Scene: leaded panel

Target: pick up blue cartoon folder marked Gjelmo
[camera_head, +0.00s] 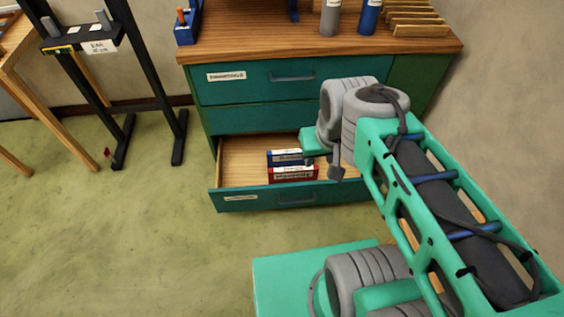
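A blue folder (284,157) with a white label stands in the open bottom drawer (229,189), behind a red folder (293,174) that also has a label. The lettering on both labels is too small to read for certain. My gripper (322,164) is over the drawer, just right of the blue folder's right end. Its fingers are small and partly hidden by my wrist, so I cannot tell whether they are open or touch the folder.
The drawer is in a green cabinet (270,118) with a wooden top holding a blue box (186,32), cylinders and a wooden rack (420,30). A black stand (124,140) and a wooden table (12,60) are at left. The floor in front is clear.

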